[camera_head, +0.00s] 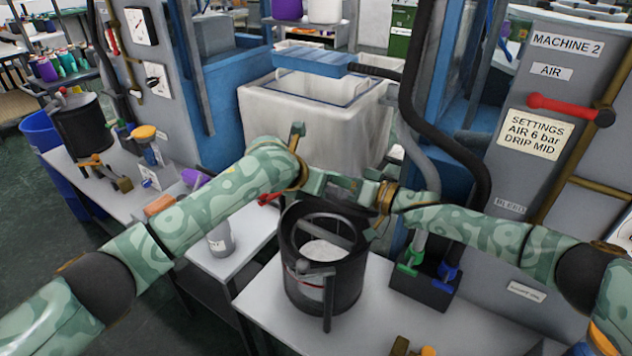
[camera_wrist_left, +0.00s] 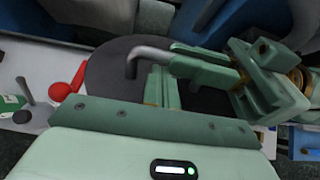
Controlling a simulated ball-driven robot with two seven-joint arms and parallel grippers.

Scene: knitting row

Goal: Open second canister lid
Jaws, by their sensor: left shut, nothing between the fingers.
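The dark canister (camera_head: 345,285) stands upright on the near white table, below my two hands. A pale patch and a grey bar show within its round rim; I cannot tell if these belong to a lid or to the inside. In the left wrist view a dark round surface (camera_wrist_left: 108,68) lies under the fingers, with a grey hooked handle (camera_wrist_left: 150,52) over it. My left gripper (camera_head: 318,184) is shut and empty above the canister's back rim; its fingers show in the wrist view (camera_wrist_left: 163,84). My right gripper (camera_head: 366,212) is close beside it, its fingertips partly hidden.
Another dark canister (camera_head: 80,128) stands on the left table. A grey bottle (camera_head: 220,240) stands left of the near canister. A dark holder with green and blue fittings (camera_head: 425,285) is to its right. A white bin (camera_head: 305,120) is behind. Machine 2's panel (camera_head: 560,110) bounds the right.

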